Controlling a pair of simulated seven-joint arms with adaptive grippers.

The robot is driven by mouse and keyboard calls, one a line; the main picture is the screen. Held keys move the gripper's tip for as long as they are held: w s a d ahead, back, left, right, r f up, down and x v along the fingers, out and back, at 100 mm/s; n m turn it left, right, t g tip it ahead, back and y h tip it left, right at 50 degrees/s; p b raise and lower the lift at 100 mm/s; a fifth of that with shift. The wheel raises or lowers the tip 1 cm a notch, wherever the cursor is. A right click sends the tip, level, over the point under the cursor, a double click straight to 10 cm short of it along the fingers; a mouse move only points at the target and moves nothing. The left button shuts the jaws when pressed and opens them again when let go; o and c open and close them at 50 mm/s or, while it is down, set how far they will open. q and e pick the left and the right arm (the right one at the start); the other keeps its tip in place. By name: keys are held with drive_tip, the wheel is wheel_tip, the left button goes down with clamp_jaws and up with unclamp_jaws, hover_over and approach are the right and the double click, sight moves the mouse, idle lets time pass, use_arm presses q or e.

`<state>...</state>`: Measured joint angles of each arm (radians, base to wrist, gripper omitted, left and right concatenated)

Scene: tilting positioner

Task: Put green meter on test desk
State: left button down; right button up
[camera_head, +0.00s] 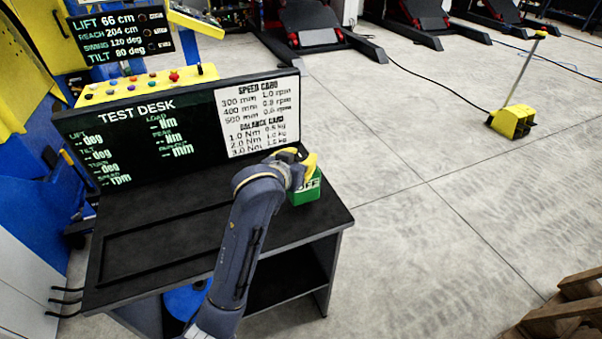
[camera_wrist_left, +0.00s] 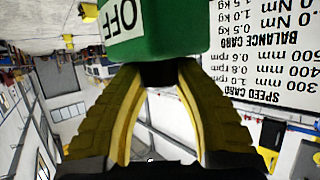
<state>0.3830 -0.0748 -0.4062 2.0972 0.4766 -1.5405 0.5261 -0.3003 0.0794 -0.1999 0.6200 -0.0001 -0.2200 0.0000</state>
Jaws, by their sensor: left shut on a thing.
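The green meter (camera_head: 306,188) is a small green box with a white label, at the right end of the black test desk (camera_head: 325,222). In the left wrist view the green meter (camera_wrist_left: 180,30) is close up, with the word OFF on its label. My left gripper (camera_head: 305,168) has yellow fingers and is shut on the meter's dark upper part. The fingers also show in the left wrist view (camera_wrist_left: 160,80). I cannot tell whether the meter's underside touches the desk top. My right gripper is out of view.
A display panel (camera_head: 140,140) marked TEST DESK stands along the desk's back, with a white card (camera_head: 258,118) at its right. A recessed outline marks the desk's left and middle surface, which is clear. A yellow floor device (camera_head: 512,122) stands far right. Wooden pallets (camera_head: 565,310) lie lower right.

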use_arm(q)
drive_tip(key=shift+f, duration=1.9)
drive_tip(key=c, duration=1)
unclamp_jaws()
drive_tip(key=shift+f, duration=0.15)
drive_tip(key=shift+o, duration=0.2)
drive_tip(key=v, duration=1.2)
drive_tip(key=shift+r, duration=0.2)
